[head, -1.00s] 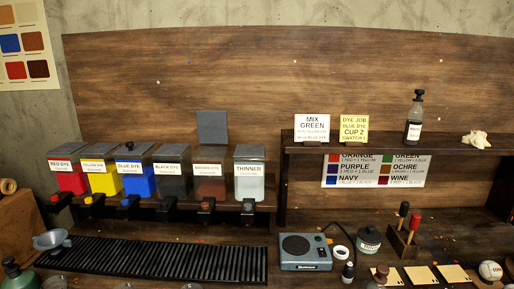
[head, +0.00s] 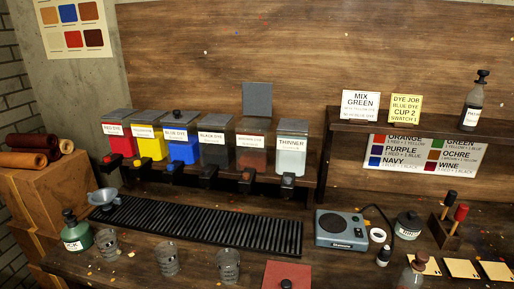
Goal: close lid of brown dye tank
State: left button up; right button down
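The brown dye tank (head: 251,156) stands on the rack in the head view, between the black dye tank (head: 213,152) and the thinner tank (head: 291,154). The lids of the red (head: 117,140), yellow (head: 151,143) and blue (head: 182,146) dye tanks, the black tank and the thinner tank lie shut. Neither of my grippers is in view.
A ribbed black drip tray (head: 200,226) lies below the taps. Clear cups (head: 168,259), a funnel (head: 103,197) and a green bottle (head: 76,231) stand in front. A blue-grey hotplate (head: 341,229) is to the right. The shelf (head: 400,128) right of the tanks holds cards and a bottle.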

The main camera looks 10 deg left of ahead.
aim_at(257, 96)
jog(key=i+j+u, duration=0.2)
jog(key=j+u, duration=0.2)
jog(key=i+j+u, duration=0.4)
jog(key=k+j, duration=0.1)
